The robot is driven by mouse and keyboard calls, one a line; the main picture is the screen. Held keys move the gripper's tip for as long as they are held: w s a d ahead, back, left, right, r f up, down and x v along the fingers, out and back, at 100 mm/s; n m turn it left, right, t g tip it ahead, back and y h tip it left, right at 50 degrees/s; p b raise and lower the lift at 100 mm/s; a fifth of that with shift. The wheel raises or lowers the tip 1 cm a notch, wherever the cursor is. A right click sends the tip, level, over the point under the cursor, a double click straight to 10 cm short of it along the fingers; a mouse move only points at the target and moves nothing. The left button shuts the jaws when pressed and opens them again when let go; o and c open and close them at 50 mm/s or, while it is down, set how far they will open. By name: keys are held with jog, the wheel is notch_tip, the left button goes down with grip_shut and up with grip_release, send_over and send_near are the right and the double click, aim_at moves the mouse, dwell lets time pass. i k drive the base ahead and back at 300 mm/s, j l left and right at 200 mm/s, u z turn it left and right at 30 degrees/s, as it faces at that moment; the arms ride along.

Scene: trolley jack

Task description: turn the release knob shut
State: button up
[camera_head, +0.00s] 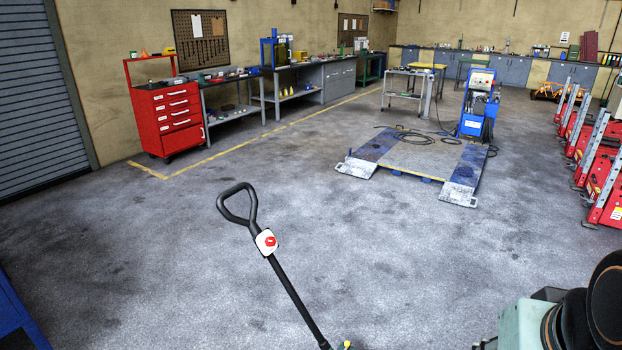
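The trolley jack's black handle (292,293) rises from the bottom edge of the head view and leans to the left. It ends in a black loop grip (238,204). Below the loop, a white plate on the handle carries a small red knob (270,241), which looks like the release knob. Its turn position is too small to tell. The jack's body is mostly out of view; a small yellow part (346,345) shows at the bottom edge. My gripper is not in view. Nothing is seen touching the handle or the knob.
Open concrete floor (150,250) surrounds the handle. A low lift platform (410,160) with a blue machine (479,105) stands beyond. A red tool cabinet (167,118) and workbenches line the back left. Red equipment (605,175) stands at right. A blue object (15,310) is at lower left.

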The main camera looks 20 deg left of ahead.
aim_at(270, 240)
jog(key=u, duration=1.4)
